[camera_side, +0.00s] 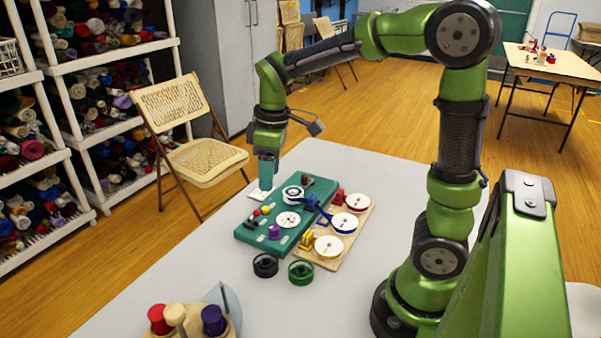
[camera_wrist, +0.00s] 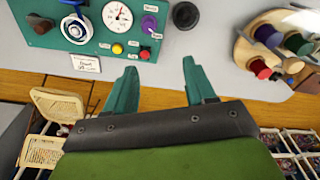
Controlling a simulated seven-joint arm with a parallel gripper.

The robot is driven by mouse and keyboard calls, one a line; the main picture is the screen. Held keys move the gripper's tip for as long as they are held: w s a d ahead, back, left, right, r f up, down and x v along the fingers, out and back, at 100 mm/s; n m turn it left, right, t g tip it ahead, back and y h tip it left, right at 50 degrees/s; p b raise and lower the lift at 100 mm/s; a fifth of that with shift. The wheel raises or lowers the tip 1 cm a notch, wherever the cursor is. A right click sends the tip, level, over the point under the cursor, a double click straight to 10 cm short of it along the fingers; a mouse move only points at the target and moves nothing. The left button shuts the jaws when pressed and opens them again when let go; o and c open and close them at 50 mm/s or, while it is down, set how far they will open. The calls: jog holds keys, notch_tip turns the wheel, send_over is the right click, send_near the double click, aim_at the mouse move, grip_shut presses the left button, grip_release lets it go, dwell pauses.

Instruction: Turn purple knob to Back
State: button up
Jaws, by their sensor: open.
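The purple knob (camera_side: 274,231) sits on the near part of a teal panel (camera_side: 291,241), beside a white dial. The purple knob also shows in the wrist view (camera_wrist: 148,23), at the panel's right side, with small white labels above and below it. The label text and the knob's exact setting are too small to read. My gripper (camera_side: 268,182) hangs above the panel's far left edge, apart from the knob. In the wrist view my gripper (camera_wrist: 159,66) has its two teal fingers spread, with nothing between them.
A spool holder (camera_side: 232,309) stands nearer the camera.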

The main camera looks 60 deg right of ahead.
jog(key=s+a+r+m+t+y, duration=0.1)
jog(key=s+a+r+m+t, duration=0.3)
jog(key=s, duration=0.7)
jog(key=shift+a+r+m+t+y, duration=0.25)
jog(key=shift+a+m+t, duration=0.85)
jog(key=shift+a+m, duration=0.85)
jog(key=shift+d+m, duration=0.25)
jog(key=shift+d, duration=0.05)
